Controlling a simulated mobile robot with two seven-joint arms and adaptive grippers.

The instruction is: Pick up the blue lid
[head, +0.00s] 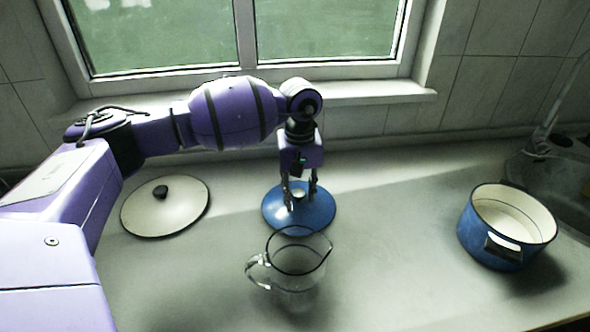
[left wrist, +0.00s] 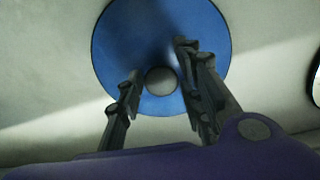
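The blue lid (head: 322,211) lies flat on the counter at the middle of the head view. It also fills the upper middle of the left wrist view (left wrist: 140,45). Its pale round knob (left wrist: 161,81) shows between my fingers there. My left gripper (head: 300,203) points down over the lid, its fingers open on either side of the knob. I cannot tell whether the fingers touch the knob or the lid. My right gripper is not in view.
A clear glass jug (head: 295,270) stands just in front of the blue lid. A cream lid with a black knob (head: 165,215) lies to the left. A blue pot (head: 490,245) stands at the right, near a sink (head: 560,180). The window wall is behind.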

